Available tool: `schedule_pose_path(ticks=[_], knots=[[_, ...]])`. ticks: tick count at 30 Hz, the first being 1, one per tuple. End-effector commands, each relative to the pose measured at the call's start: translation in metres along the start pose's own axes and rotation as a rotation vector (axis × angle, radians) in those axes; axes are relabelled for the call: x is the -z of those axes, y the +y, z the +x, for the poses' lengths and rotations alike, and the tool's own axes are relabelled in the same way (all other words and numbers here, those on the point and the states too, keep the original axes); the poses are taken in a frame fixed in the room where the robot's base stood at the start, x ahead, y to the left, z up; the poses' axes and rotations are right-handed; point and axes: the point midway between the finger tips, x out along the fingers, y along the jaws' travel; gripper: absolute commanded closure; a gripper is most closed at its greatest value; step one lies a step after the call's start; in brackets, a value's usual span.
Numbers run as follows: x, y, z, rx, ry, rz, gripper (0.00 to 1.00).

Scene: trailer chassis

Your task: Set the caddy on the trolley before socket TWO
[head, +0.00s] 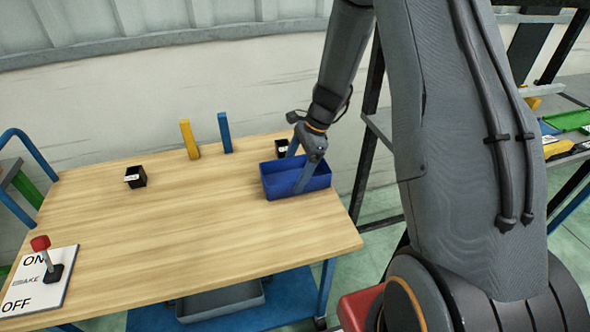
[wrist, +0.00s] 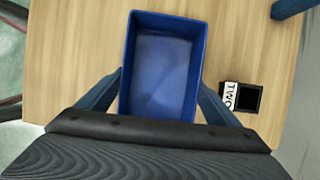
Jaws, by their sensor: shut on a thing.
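The caddy is an open, empty blue bin (head: 283,191) at the right end of the wooden trolley top (head: 190,220). It also fills the middle of the wrist view (wrist: 160,75). My gripper (head: 300,170) is shut on the caddy, with a finger along each outer side. I cannot tell whether the caddy rests on the wood or hangs just above it. Socket TWO, a small black box (wrist: 248,99) with a white label, stands to the right of the caddy in the wrist view. In the head view it shows partly behind my gripper (head: 283,146).
Another black socket (head: 137,177) with a label stands at the left of the top. A yellow post (head: 189,140) and a blue post (head: 225,133) stand at the back edge. A red-knobbed brake lever (head: 44,256) is at front left. The middle of the top is clear.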

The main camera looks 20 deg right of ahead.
Motion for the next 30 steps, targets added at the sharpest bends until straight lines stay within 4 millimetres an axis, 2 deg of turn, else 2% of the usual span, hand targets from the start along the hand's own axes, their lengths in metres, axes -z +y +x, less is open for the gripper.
schedule_pose_path(ticks=[2,3,5,12,17,30], knots=[[0.001,0.0,0.003,0.0,0.0,0.001,0.42],[0.001,0.0,0.002,0.0,0.0,0.001,0.08],[0.001,0.0,0.002,0.0,0.0,0.001,0.0],[0.0,0.0,0.0,0.0,0.0,0.001,0.0],[0.0,-0.002,-0.013,0.004,0.0,0.001,0.0],[0.0,-0.002,-0.095,0.004,0.001,0.001,0.0]])
